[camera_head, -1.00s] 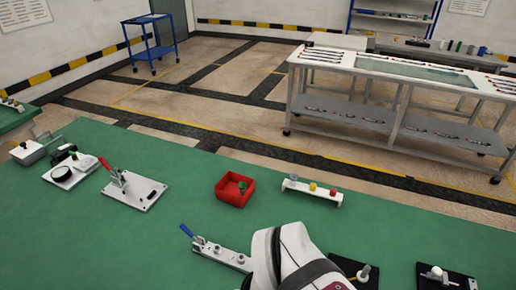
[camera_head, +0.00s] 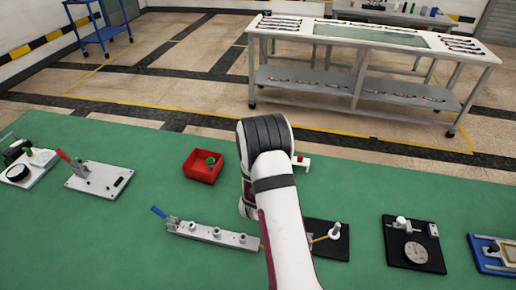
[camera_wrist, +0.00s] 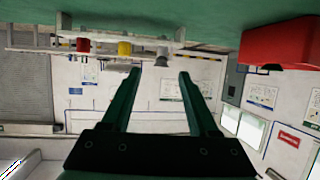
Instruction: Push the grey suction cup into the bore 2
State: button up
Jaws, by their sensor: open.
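In the wrist view the grey suction cup (camera_wrist: 162,57) stands in a pale rack (camera_wrist: 110,33), beside a yellow cup (camera_wrist: 124,48) and a red cup (camera_wrist: 83,45). My gripper (camera_wrist: 160,72) is open and empty, its two dark green fingers pointing towards the grey cup. The cup appears between the fingertips' directions; I cannot tell the distance. In the head view my arm hides the gripper, the grey cup and most of the rack (camera_head: 305,163). A pale bar with a blue lever (camera_head: 205,234) has several round bosses; I cannot read which is bore 2.
A red bin (camera_head: 203,166) with a green item is left of my arm. A red-handled fixture (camera_head: 98,180) stands farther left. A black plate (camera_head: 328,240) is beside my forearm, with a black gauge plate (camera_head: 413,245) and blue fixture (camera_head: 492,255) farther right. Green tabletop between is clear.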

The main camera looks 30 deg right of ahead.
jog(key=x, duration=0.9)
jog(key=shift+w, duration=0.3)
jog(key=shift+a, duration=0.1)
grip_shut()
